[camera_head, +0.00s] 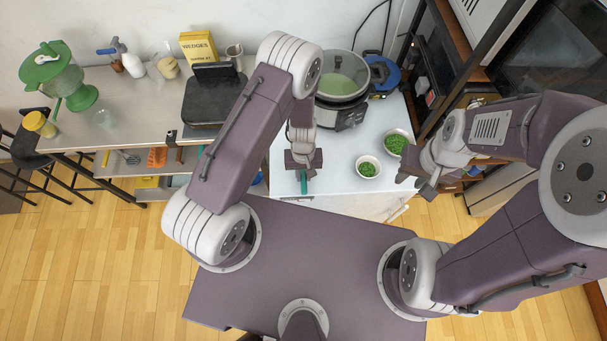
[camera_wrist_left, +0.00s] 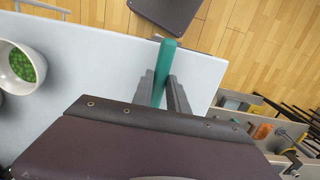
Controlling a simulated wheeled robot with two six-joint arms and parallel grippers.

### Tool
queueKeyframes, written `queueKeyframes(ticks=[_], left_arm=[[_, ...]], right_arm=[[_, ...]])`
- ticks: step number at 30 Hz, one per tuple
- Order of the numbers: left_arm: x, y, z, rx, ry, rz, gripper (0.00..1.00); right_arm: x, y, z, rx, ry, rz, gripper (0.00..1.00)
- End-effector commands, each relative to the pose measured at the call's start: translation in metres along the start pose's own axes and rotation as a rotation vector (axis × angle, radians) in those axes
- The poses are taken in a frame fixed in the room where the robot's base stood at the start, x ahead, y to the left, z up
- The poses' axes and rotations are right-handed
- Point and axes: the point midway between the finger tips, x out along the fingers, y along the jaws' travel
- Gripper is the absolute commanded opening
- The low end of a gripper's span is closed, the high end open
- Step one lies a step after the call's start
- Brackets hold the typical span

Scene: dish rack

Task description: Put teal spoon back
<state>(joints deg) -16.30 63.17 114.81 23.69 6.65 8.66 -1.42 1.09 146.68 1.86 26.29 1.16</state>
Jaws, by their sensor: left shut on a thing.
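The teal spoon (camera_head: 304,182) shows as a short teal handle at my left gripper (camera_head: 304,172), near the front edge of the white counter. In the left wrist view the teal handle (camera_wrist_left: 164,68) stands between the two dark fingers of my left gripper (camera_wrist_left: 165,92), which is shut on it. The far end of the spoon is hidden by the gripper. My right gripper (camera_head: 423,178) is over the right side of the counter, beside the bowls. Whether its fingers are open is not clear.
Two white bowls with green bits, one nearer (camera_head: 368,167) and one farther (camera_head: 397,142), sit on the white counter (camera_head: 338,180). A large pot (camera_head: 341,78) stands behind. A shelf rack (camera_head: 150,162) with utensils is at left. A dark shelf unit stands at right.

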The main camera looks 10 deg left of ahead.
Motion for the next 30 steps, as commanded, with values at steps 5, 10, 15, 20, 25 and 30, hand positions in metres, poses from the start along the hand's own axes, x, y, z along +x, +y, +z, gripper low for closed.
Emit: queueKeyframes(ticks=[5, 10, 15, 20, 25, 30], left_arm=[[0.006, 0.000, 0.001, -0.001, 0.021, 0.000, 0.00], [0.009, 0.000, 0.001, -0.001, 0.040, 0.000, 0.00], [0.010, -0.001, 0.002, 0.000, 0.051, -0.001, 0.00], [0.009, -0.001, 0.002, 0.000, 0.052, -0.001, 0.00], [0.009, -0.001, 0.002, -0.001, 0.052, -0.001, 0.26], [0.009, -0.001, 0.002, -0.001, 0.052, -0.001, 0.26]], right_arm=[[0.012, 0.000, 0.001, 0.000, 0.000, 0.000, 0.34], [0.020, 0.000, 0.002, 0.000, 0.000, 0.000, 0.34], [0.023, 0.001, 0.002, 0.000, 0.000, 0.000, 0.34], [0.023, 0.000, 0.002, 0.000, 0.000, 0.000, 0.34], [0.023, 0.001, 0.002, 0.000, 0.000, 0.000, 0.34], [0.023, 0.000, 0.002, 0.000, 0.000, 0.000, 0.34]])
